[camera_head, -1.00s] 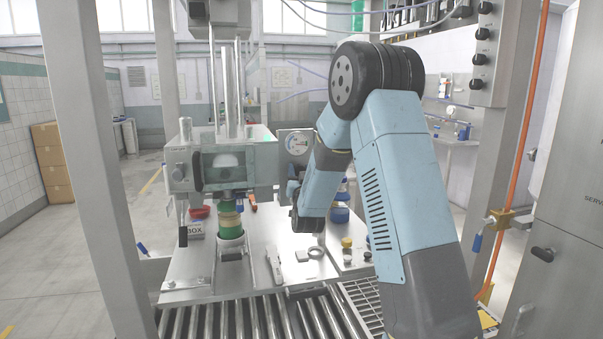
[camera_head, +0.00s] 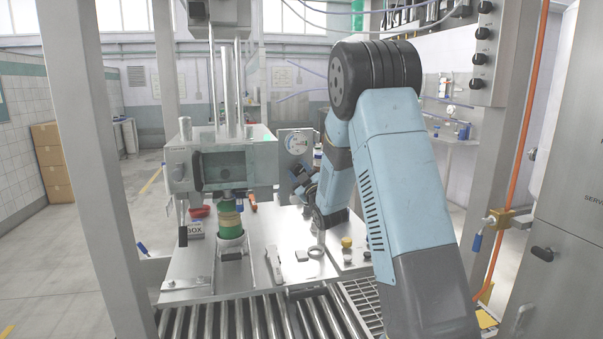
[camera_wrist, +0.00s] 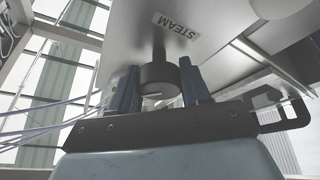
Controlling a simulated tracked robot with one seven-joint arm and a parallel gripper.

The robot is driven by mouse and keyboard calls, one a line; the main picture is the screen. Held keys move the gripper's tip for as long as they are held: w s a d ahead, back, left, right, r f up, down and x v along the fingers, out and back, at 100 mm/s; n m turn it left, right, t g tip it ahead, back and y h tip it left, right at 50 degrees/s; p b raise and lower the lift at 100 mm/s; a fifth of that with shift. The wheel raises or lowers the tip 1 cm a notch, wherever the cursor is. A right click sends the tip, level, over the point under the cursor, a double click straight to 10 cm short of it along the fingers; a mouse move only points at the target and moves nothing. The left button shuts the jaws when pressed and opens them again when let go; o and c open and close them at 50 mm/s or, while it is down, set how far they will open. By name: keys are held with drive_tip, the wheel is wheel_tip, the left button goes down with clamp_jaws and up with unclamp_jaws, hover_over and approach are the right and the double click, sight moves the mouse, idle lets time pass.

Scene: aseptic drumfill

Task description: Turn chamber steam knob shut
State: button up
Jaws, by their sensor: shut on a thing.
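The steam knob (camera_wrist: 159,76) is a dark round knob on a short stem in the wrist view, beside a "STEAM" label (camera_wrist: 178,25) on a grey metal panel. My gripper (camera_wrist: 157,86) has one dark finger on each side of the knob and is shut on it. In the head view, my gripper (camera_head: 300,180) is small and dark, near the right side of the chamber (camera_head: 225,165), below a round gauge (camera_head: 297,143). I cannot make out the knob in the head view.
A steel table (camera_head: 275,235) holds a marker-like tool (camera_head: 273,265), a ring (camera_head: 316,252) and a yellow-topped button (camera_head: 347,242). A green-and-tan cylinder (camera_head: 230,220) stands under the chamber. Rollers (camera_head: 260,320) run in front; frame posts (camera_head: 90,150) stand at the sides.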

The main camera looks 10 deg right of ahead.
drive_tip(key=n+g+y, duration=0.1)
drive_tip(key=n, duration=0.2)
drive_tip(key=n+g+y, duration=0.1)
drive_tip(key=n, duration=0.2)
drive_tip(key=shift+a, duration=0.1)
drive_tip(key=shift+a+n+g+y, duration=0.1)
drive_tip(key=shift+n+g+y, duration=0.25)
drive_tip(key=shift+n, duration=0.75)
drive_tip(key=shift+n+g+y, duration=0.15)
drive_tip(key=shift+n+g, duration=0.4)
drive_tip(key=shift+n, duration=0.55)
drive_tip(key=shift+f, duration=0.1)
drive_tip(key=o, duration=1)
drive_tip(key=shift+o, duration=0.2)
drive_tip(key=shift+s, duration=0.1)
